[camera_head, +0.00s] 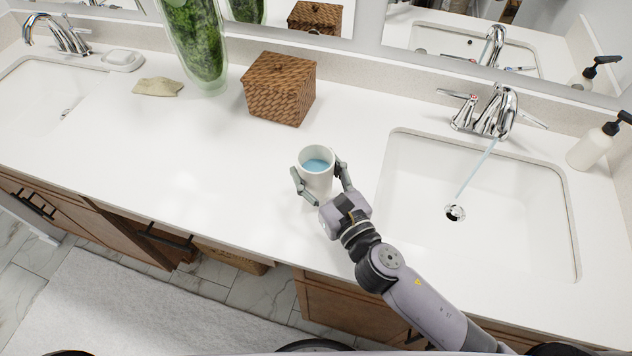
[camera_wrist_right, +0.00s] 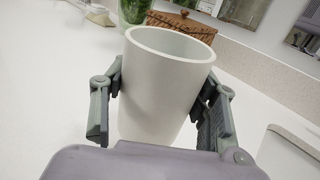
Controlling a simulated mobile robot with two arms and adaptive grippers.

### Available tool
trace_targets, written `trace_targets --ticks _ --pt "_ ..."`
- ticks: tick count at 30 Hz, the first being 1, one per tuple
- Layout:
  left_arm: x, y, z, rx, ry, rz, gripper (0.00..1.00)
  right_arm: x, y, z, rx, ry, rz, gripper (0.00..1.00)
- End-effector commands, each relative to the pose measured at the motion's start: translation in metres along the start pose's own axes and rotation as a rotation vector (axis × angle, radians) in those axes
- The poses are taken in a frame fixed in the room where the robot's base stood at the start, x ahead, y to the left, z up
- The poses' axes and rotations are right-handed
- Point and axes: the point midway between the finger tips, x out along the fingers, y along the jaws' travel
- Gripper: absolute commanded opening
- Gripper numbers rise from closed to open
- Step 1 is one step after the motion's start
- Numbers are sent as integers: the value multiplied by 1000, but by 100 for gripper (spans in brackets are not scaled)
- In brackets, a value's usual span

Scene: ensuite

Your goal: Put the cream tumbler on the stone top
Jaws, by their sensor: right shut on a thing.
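The cream tumbler (camera_head: 315,181) is upright at the middle of the white stone top (camera_head: 235,172), left of the right-hand basin. It has blue water in it. My right gripper (camera_head: 320,184) is shut on the tumbler, one finger on each side. The right wrist view shows the tumbler (camera_wrist_right: 165,85) between the two fingers (camera_wrist_right: 160,105). Its base is partly hidden, so I cannot tell whether it touches the stone top or hangs just above it. My left gripper is not in view.
A woven box (camera_head: 278,92) stands behind the tumbler. A glass vase with green filling (camera_head: 195,45), a folded cloth (camera_head: 158,87) and a soap dish (camera_head: 122,60) are farther left. Water runs from the right tap (camera_head: 497,112) into the basin (camera_head: 510,215). A soap bottle (camera_head: 594,148) stands at right.

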Motion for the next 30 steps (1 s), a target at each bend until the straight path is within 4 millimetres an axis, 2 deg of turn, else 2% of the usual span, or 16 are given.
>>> trace_targets --ticks 1,6,20,21,30 --pt "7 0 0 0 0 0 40 0 0 -13 2 5 -2 21" --pt "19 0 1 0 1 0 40 0 0 -34 2 2 -2 21" --pt "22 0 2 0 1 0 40 0 0 -39 0 0 0 21" --pt "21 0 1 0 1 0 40 0 0 -39 0 3 -1 57" --pt "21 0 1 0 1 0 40 0 0 -39 0 3 -1 75"
